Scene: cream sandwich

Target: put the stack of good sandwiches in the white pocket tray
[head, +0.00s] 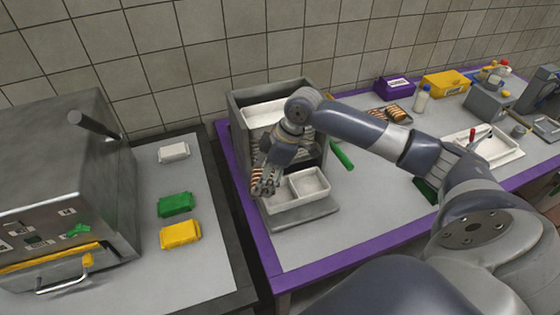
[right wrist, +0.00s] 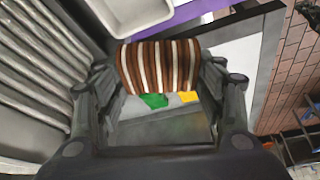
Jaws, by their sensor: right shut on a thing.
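My right gripper (head: 265,182) reaches in from the right and is shut on a brown-and-cream striped stack of sandwiches (right wrist: 158,66). In the right wrist view the stack lies across between the two fingers (right wrist: 160,95). In the head view the fingers partly hide it. The white pocket tray (head: 311,184) sits on a grey base in front of a metal rack, with two pockets visible and its left end partly hidden by my gripper. My gripper is at the tray's left side, and I cannot tell its exact height. My left gripper is not in view.
The grey metal rack (head: 240,125) stands close behind my gripper, with another white tray (head: 258,115) in its upper part. On the left counter lie white, green (head: 175,205) and yellow (head: 180,234) packs beside a grey machine (head: 70,180). The purple-edged table's front is clear.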

